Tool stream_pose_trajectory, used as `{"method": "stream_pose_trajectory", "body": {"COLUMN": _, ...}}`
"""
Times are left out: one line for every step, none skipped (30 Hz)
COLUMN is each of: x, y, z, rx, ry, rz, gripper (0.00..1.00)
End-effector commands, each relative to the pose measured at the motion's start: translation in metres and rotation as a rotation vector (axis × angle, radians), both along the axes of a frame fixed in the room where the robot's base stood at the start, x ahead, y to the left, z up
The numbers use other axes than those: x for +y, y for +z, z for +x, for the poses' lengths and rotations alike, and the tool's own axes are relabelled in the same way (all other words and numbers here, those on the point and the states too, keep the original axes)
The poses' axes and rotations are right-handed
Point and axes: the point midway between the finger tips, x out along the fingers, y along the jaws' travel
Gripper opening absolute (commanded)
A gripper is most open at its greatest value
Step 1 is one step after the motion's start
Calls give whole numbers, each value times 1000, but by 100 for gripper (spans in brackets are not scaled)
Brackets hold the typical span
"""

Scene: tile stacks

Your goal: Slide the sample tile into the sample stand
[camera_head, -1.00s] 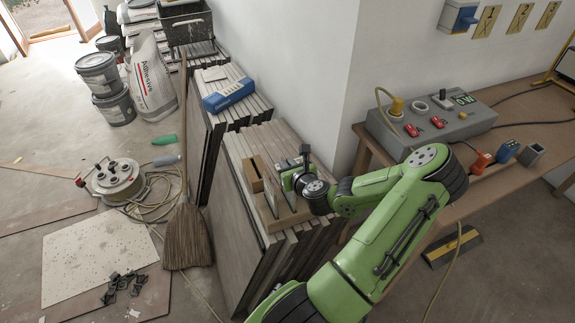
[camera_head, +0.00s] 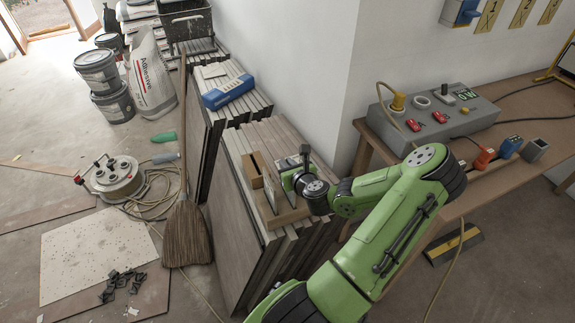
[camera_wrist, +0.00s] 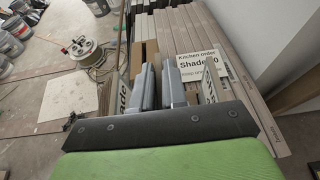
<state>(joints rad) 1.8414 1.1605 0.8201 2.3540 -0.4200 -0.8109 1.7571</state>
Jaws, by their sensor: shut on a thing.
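A pale thin slab, which looks like the sample tile (camera_head: 270,187), stands upright by the jaws. In the wrist view my gripper (camera_wrist: 161,84) has its two grey fingers close together. A lettered piece shows left of them, and a pale slab to their right. The fingers hide the grip itself, and I cannot tell how deep the tile sits in the stand.
A white sign (camera_wrist: 197,65) reading "Kitchen order Shade" lies beyond the fingers. A broom (camera_head: 186,230) leans at the left. A workbench with a grey switch box (camera_head: 440,117) stands at right.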

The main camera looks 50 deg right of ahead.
Motion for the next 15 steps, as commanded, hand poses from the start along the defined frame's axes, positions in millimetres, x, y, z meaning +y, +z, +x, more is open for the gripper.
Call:
{"method": "stream_pose_trajectory", "body": {"x": 0, "y": -1, "z": 0, "rx": -1, "ry": 0, "rz": -1, "gripper": 0}}
{"method": "stream_pose_trajectory", "body": {"x": 0, "y": -2, "z": 0, "rx": -1, "ry": 0, "rz": -1, "gripper": 0}}
{"method": "stream_pose_trajectory", "body": {"x": 0, "y": -3, "z": 0, "rx": -1, "ry": 0, "rz": -1, "gripper": 0}}
{"method": "stream_pose_trajectory", "body": {"x": 0, "y": -3, "z": 0, "rx": -2, "ry": 0, "rz": -1, "gripper": 0}}
{"method": "stream_pose_trajectory", "body": {"x": 0, "y": -4, "z": 0, "rx": -2, "ry": 0, "rz": -1, "gripper": 0}}
{"method": "stream_pose_trajectory", "body": {"x": 0, "y": -5, "z": 0, "rx": -2, "ry": 0, "rz": -1, "gripper": 0}}
{"method": "stream_pose_trajectory", "body": {"x": 0, "y": -5, "z": 0, "rx": -2, "ry": 0, "rz": -1, "gripper": 0}}
{"method": "stream_pose_trajectory", "body": {"x": 0, "y": -6, "z": 0, "rx": -2, "ry": 0, "rz": -1, "gripper": 0}}
{"method": "stream_pose_trajectory", "body": {"x": 0, "y": -7, "z": 0, "rx": -2, "ry": 0, "rz": 0, "gripper": 0}}
{"method": "stream_pose_trajectory", "body": {"x": 0, "y": -7, "z": 0, "rx": -2, "ry": 0, "rz": 0, "gripper": 0}}
{"method": "stream_pose_trajectory", "body": {"x": 0, "y": -8, "z": 0, "rx": -2, "ry": 0, "rz": 0, "gripper": 0}}
{"method": "stream_pose_trajectory", "body": {"x": 0, "y": -9, "z": 0, "rx": -2, "ry": 0, "rz": 0, "gripper": 0}}
{"method": "stream_pose_trajectory", "body": {"x": 0, "y": -9, "z": 0, "rx": -2, "ry": 0, "rz": 0, "gripper": 0}}
{"method": "stream_pose_trajectory", "body": {"x": 0, "y": -10, "z": 0, "rx": -2, "ry": 0, "rz": 0, "gripper": 0}}
{"method": "stream_pose_trajectory", "body": {"x": 0, "y": -11, "z": 0, "rx": -2, "ry": 0, "rz": 0, "gripper": 0}}
